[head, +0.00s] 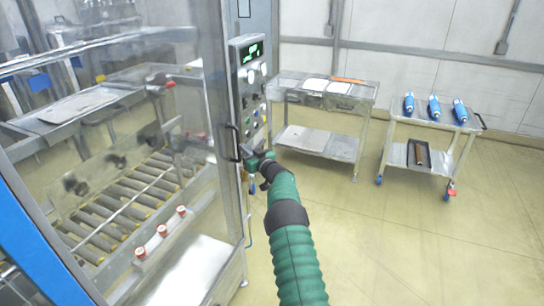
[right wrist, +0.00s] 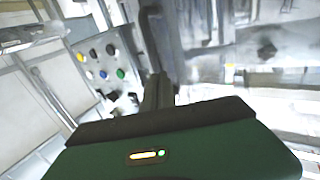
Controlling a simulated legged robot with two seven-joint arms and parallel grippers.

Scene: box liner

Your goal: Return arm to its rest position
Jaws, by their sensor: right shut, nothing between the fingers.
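My right arm (head: 292,232), in a green ribbed sleeve, reaches up from the bottom of the head view. Its gripper (head: 256,160) is at the end, beside the machine's control panel and just right of the dark door handle (head: 235,145). I cannot tell whether it touches the handle. In the right wrist view the shut fingers (right wrist: 157,93) point away from the green gripper body, with nothing seen between them. My left gripper is not in view.
The control panel (head: 252,85) has coloured buttons and a green display; its buttons also show in the right wrist view (right wrist: 106,72). A clear-walled machine with rollers (head: 120,205) fills the left. Two metal carts (head: 330,145) (head: 440,160) stand behind. Floor at right is clear.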

